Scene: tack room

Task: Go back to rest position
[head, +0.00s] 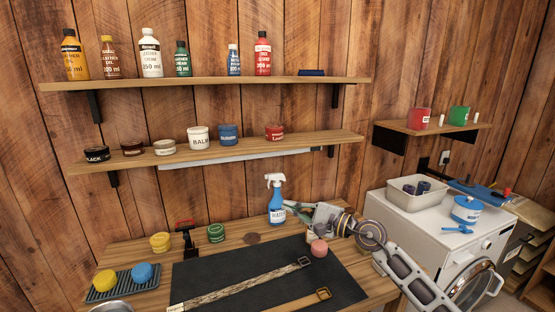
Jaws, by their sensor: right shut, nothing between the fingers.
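My right gripper (288,206) comes in from the right on its grey arm. It is shut and empty, above the back of the wooden workbench (130,250). Its fingertips point left, close to the blue spray bottle (277,207) with a white trigger; I cannot tell whether they touch it. The wrist partly hides a small jar behind it. My left gripper does not show.
Yellow and green tins (160,242) and a sponge tray (103,293) stand left. Two shelves (220,82) hold bottles and jars. A washing machine (410,212) stands right.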

